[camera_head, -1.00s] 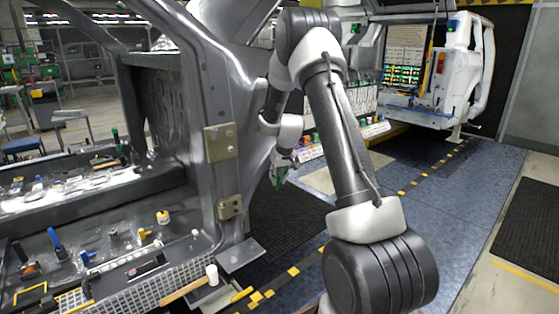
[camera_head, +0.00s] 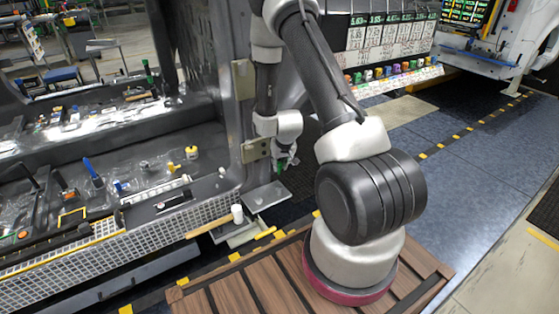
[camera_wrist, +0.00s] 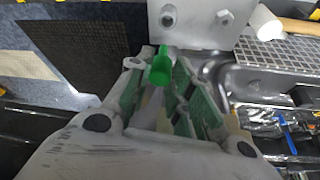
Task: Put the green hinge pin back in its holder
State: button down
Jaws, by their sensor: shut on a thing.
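My gripper (camera_head: 285,162) hangs from the arm beside the car body's door pillar. It is shut on the green hinge pin (camera_wrist: 161,66). The pin is too small to make out clearly in the head view. A rack of small coloured pieces (camera_head: 395,77) stands behind the arm. I cannot tell which thing is the pin's holder.
A brassy hinge bracket (camera_head: 254,150) sits on the pillar (camera_head: 225,110) left of my gripper. Below it are a grey shelf plate (camera_head: 268,196) and a white-headed hammer (camera_head: 237,213). Loose tools lie on the sill at left. The blue floor (camera_head: 470,165) at right is open.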

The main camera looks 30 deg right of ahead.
jog(key=shift+f, duration=0.1)
send_over(279, 186)
jog(key=s, duration=0.2)
jog(key=shift+w+a+f, duration=0.1)
jog(key=shift+a+f, duration=0.05)
jog(key=shift+f, duration=1.25)
jog(key=shift+w+a+f, duration=0.1)
jog(key=shift+a+f, duration=0.05)
jog(key=shift+f, duration=1.25)
jog(key=shift+s+f, duration=0.1)
jog(key=shift+f, duration=1.95)
jog(key=c, duration=1.2)
grip_release()
jog(key=v, duration=1.2)
